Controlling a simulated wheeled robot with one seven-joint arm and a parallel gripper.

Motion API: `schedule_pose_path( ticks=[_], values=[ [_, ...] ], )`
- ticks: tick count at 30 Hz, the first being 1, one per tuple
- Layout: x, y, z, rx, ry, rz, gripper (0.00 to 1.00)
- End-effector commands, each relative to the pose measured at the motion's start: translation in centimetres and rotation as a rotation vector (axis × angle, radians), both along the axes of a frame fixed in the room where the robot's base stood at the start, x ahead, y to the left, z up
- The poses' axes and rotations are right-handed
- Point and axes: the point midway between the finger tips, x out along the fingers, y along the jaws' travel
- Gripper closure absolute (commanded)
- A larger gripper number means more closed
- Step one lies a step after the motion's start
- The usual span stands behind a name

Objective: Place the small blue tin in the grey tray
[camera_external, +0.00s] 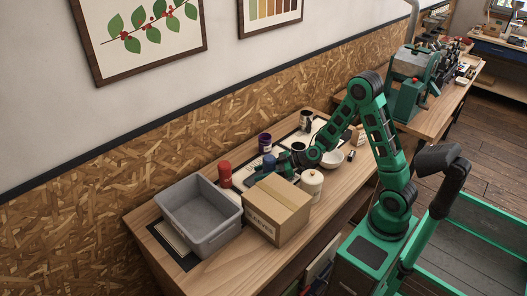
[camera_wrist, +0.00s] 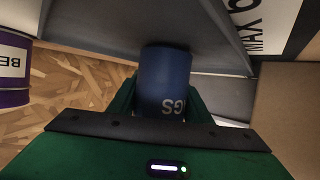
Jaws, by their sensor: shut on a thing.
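The small blue tin (camera_wrist: 165,80) is between the fingers of my gripper (camera_wrist: 160,105) in the wrist view, with part of its white lettering showing. My gripper (camera_external: 273,171) is shut on it. In the external view, the tin (camera_external: 268,161) shows as a small blue patch at my gripper, behind the cardboard box. The grey tray (camera_external: 238,214) stands at the near left end of the table. My gripper is to the right of the tray and apart from it. The tray's inside looks empty.
The cardboard box (camera_external: 276,217) stands between tray and my arm's side of the table. A red container (camera_external: 224,174) is behind it, a purple tin (camera_external: 264,142) farther back. A cream canister (camera_external: 312,185) and white bowl (camera_external: 332,160) stand to the right.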

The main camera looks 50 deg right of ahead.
Motion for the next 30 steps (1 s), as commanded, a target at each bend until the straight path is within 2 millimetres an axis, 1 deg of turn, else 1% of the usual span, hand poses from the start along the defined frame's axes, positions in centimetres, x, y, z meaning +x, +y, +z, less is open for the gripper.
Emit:
schedule_pose_path(
  ticks=[11, 12, 14, 24, 26, 30],
  values=[
    [0.0, 0.0, -0.3, 0.001, -0.001, 0.000, 0.85],
    [0.0, 0.0, -0.4, 0.001, 0.001, 0.000, 0.51],
    [0.0, 0.0, -0.3, 0.000, 0.000, 0.000, 0.37],
    [0.0, 0.0, -0.1, 0.000, -0.001, 0.000, 0.37],
    [-0.2, -0.3, 0.1, 0.000, -0.001, -0.002, 0.37],
    [-1.4, -1.6, 0.8, 0.000, -0.001, -0.004, 0.37]
  ],
)
